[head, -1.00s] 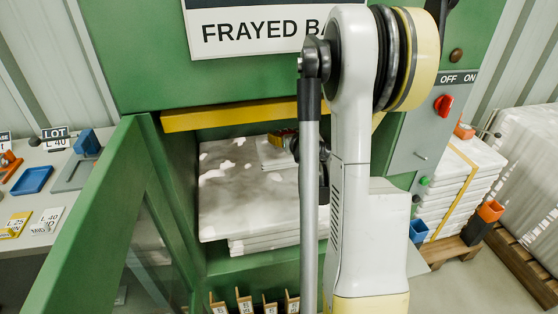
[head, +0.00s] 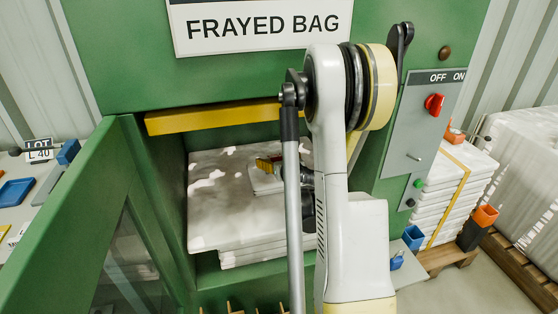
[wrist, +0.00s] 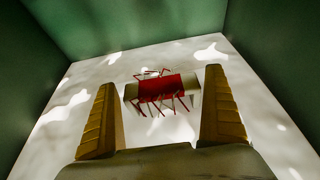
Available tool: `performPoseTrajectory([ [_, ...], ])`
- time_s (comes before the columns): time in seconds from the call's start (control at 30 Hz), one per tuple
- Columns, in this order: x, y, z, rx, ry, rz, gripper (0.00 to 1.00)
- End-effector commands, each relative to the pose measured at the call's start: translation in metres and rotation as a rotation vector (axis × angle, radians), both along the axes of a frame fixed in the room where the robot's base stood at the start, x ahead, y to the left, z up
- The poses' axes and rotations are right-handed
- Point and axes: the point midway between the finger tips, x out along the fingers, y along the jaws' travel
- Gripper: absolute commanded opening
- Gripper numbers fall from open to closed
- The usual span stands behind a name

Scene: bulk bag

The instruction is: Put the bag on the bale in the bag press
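The bale (head: 215,215) is a low stack of mottled white layers inside the green bag press (head: 130,75). The small white bag (head: 264,184) is low over the bale's top; whether it touches is not clear. My gripper (head: 268,163) is at the bag's upper end, partly hidden behind my arm. The bale top (wrist: 70,110) spreads beneath and beyond.
A yellow bar (head: 215,117) crosses above the press opening, and green walls enclose it. A green door frame (head: 75,215) stands at the left. A control panel (head: 412,125) with a red knob is at the right. Stacked white bags (head: 450,195) stand on a pallet beyond it.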

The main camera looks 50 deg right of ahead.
Motion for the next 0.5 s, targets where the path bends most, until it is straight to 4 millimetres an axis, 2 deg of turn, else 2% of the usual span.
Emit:
performPoseTrajectory([
  [0.27,-0.005,0.003,0.006,0.000,0.000,0.000,1.00],
  [0.5,-0.044,0.027,0.027,0.000,0.000,-0.001,1.00],
])
